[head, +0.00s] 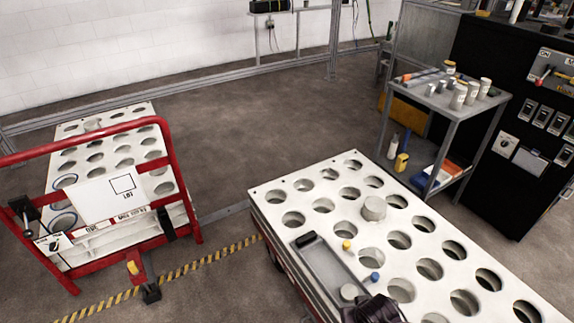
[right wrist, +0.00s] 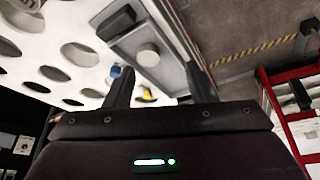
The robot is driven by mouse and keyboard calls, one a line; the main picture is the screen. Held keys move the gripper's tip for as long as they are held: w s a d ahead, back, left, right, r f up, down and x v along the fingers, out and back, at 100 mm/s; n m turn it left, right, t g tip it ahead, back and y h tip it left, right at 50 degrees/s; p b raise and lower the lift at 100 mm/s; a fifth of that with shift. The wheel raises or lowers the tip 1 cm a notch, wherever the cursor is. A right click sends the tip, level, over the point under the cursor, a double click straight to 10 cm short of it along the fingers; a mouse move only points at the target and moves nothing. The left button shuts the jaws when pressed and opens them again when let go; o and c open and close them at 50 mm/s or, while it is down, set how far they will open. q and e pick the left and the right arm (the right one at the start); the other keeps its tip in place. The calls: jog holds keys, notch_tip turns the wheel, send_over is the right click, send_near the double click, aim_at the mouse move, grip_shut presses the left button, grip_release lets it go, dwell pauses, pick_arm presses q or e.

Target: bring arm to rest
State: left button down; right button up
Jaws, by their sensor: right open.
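My right gripper (right wrist: 158,70) is open, with two dark fingers apart and nothing between them. In the head view it shows as a dark shape (head: 378,309) at the bottom edge, by the near end of a grey tray (head: 322,262). The tray lies on a white plate with round holes (head: 286,202). A light grey round piece (head: 350,292) sits in the tray; it also shows beyond the fingers in the right wrist view (right wrist: 147,54). My left gripper is not in view.
A grey cylinder (head: 374,208), a yellow knob (head: 347,245) and a blue knob (head: 375,277) stand on the plate. A red-framed cart (head: 168,165) with another holed plate is at left. A side table (head: 419,95) and black cabinet (head: 492,130) are at right. Open floor lies between.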

jog(key=s+d+r+n, duration=0.1)
jog(key=s+r, duration=0.5)
jog(key=r, duration=0.3)
jog(key=s+r, duration=0.6)
jog(key=r, duration=0.3)
notch_tip(320, 180, down, 28)
jog(key=r+g, duration=0.1)
jog(key=g, duration=0.1)
jog(key=s+d+f+p, duration=0.1)
jog(key=s+d+f, duration=0.1)
jog(key=s+f, duration=0.7)
jog(key=s+d+f+g, duration=0.1)
jog(key=s+f, duration=0.9)
jog(key=s, duration=0.1)
jog(key=shift+s+d+f+n+p, duration=0.25)
jog(key=shift+s+d+n+p, duration=0.05)
jog(key=shift+s+d+p, duration=0.1)
